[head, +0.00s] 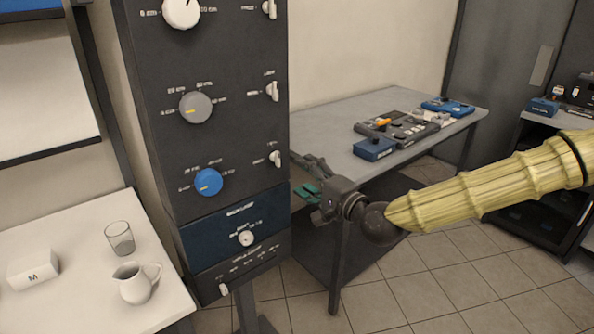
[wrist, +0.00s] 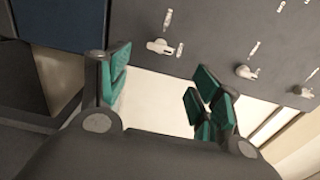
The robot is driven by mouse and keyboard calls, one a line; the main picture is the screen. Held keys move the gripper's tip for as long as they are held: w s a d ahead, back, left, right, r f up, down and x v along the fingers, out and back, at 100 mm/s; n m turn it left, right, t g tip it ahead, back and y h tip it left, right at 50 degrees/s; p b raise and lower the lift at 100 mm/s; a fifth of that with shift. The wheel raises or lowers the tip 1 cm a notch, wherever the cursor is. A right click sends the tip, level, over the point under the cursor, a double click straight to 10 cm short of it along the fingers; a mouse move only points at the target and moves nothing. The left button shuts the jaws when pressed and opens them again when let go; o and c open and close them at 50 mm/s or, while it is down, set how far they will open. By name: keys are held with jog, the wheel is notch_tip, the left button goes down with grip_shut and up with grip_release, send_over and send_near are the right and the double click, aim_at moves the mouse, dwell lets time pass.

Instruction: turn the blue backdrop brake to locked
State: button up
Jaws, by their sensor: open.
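A dark control column (head: 240,130) carries several knobs and levers. The labels are too blurred to tell which control is the blue backdrop brake. My gripper (head: 308,192) is open and empty, right of the column near the lowest lever. In the wrist view, a white lever (wrist: 162,47) lies ahead of the open green-padded fingers (wrist: 160,95), apart from them.
A grey table (head: 330,125) behind my gripper holds a dark control box (head: 398,130) and blue boxes (head: 375,149). A white table at left holds a glass (head: 119,238), a white jug (head: 137,281) and a white block (head: 33,268). Tiled floor (head: 450,270) is clear at right.

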jog(key=shift+v, duration=1.05)
jog(key=s+f+n+g+h+p, duration=0.1)
jog(key=s+f+n+g, duration=0.15)
jog(key=s+f, duration=0.6)
jog(key=s+f+n+g+h, duration=0.1)
jog(key=s+f+g+h, duration=0.15)
jog(key=f, duration=1.15)
jog(key=s+f+n+g+h+p, duration=0.1)
jog(key=s+f+g, duration=0.2)
jog(key=s+f, duration=0.55)
jog(key=s+d+f+n+g+h, duration=0.3)
jog(key=s+d+f, duration=0.4)
jog(key=s, duration=0.4)
jog(key=s+d+f+n+g+h+p, duration=0.1)
jog(key=s+d+f+n+g+h, duration=0.2)
jog(key=s+d+f, duration=0.5)
jog(key=s+f, duration=0.1)
jog(key=s, duration=0.2)
jog(key=shift+d+f+g, duration=0.2)
jog(key=shift+g, duration=0.1)
jog(key=shift+s, duration=0.1)
